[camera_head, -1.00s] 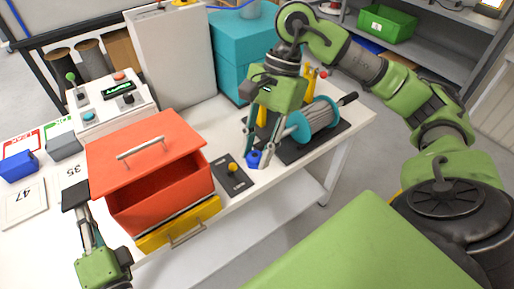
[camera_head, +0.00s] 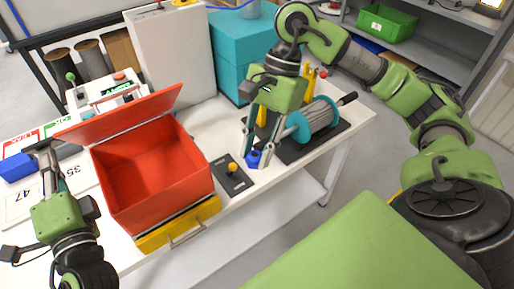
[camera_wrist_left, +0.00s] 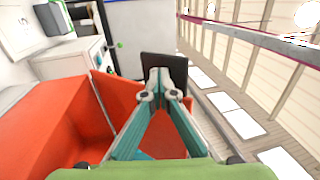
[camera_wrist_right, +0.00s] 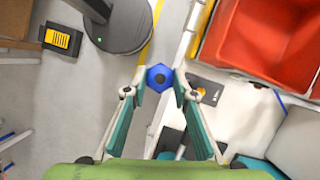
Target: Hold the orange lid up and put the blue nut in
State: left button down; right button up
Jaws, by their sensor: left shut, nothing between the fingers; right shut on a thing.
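The orange box (camera_head: 203,172) stands open on the table and looks empty inside. Its orange lid (camera_head: 125,117) is raised and tilted back. My left gripper (camera_head: 45,148) is shut with nothing between its fingers, at the left edge of the lid; the left wrist view (camera_wrist_left: 160,85) shows its tips against the lid (camera_wrist_left: 118,100). Whether they touch it or just stand by it I cannot tell exactly. My right gripper (camera_head: 256,163) is shut on the blue nut (camera_wrist_right: 160,77), right of the box above the table's front edge. The nut also shows in the head view (camera_head: 254,155).
A black plate with a yellow knob (camera_head: 233,168) lies between box and nut. A cable reel (camera_head: 314,121) stands behind my right gripper. A yellow drawer (camera_head: 180,224) sits under the box. A control box (camera_head: 105,97) and blue block (camera_head: 16,167) are at left.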

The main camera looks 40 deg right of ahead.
pick_arm(q)
jog(key=shift+w+r, duration=0.7)
jog(key=shift+w, duration=0.3)
jog(key=shift+w+r, duration=0.75)
jog(key=shift+w, duration=0.25)
jog(key=shift+w+r, duration=0.7)
jog(key=shift+w, duration=0.3)
pick_arm(e)
jog(key=w+a+f+m+t, duration=0.25)
jog(key=w+a+m, duration=0.65)
jog(key=w+a, duration=0.8)
jog(key=shift+t, duration=0.55)
jog(key=shift+f, duration=6.65)
jog(key=o, duration=0.8)
